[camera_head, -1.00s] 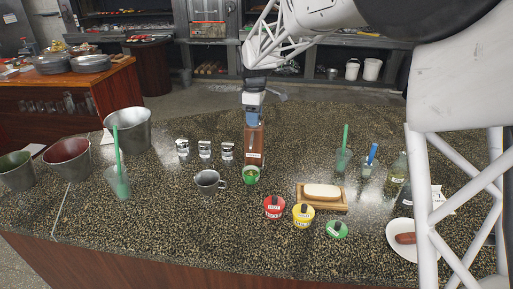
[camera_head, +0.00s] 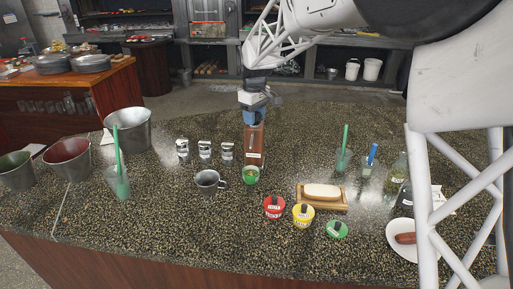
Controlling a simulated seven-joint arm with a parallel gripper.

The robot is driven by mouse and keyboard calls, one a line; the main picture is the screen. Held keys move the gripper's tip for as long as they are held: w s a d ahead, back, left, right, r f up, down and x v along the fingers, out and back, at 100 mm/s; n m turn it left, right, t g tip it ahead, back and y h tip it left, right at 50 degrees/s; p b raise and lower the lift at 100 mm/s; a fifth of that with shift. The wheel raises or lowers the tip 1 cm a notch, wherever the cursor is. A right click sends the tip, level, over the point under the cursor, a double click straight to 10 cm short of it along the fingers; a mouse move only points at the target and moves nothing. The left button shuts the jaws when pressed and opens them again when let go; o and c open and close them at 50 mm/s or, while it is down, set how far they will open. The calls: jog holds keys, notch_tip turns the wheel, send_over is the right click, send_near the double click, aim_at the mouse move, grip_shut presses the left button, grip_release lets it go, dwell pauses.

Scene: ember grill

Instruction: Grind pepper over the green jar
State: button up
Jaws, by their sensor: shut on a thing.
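The green jar (camera_head: 251,180) is directly below and in front of the grinder, whose lower end overlaps the jar's rim in the picture. I cannot tell whether they touch. A green lid (camera_head: 337,230) with a dark knob lies at the front right of the jar.
A metal mug (camera_head: 208,182) stands close left of the jar, with several shakers (camera_head: 205,150) behind it. Red (camera_head: 273,208) and yellow (camera_head: 303,215) lidded pots and a butter board (camera_head: 322,202) are to the right. The front left counter is clear.

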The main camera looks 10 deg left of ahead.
jog(key=m, duration=0.5)
jog(key=shift+m, duration=0.3)
jog(key=o, duration=0.6)
jog(key=shift+r, duration=0.1)
jog(key=shift+r, duration=3.4)
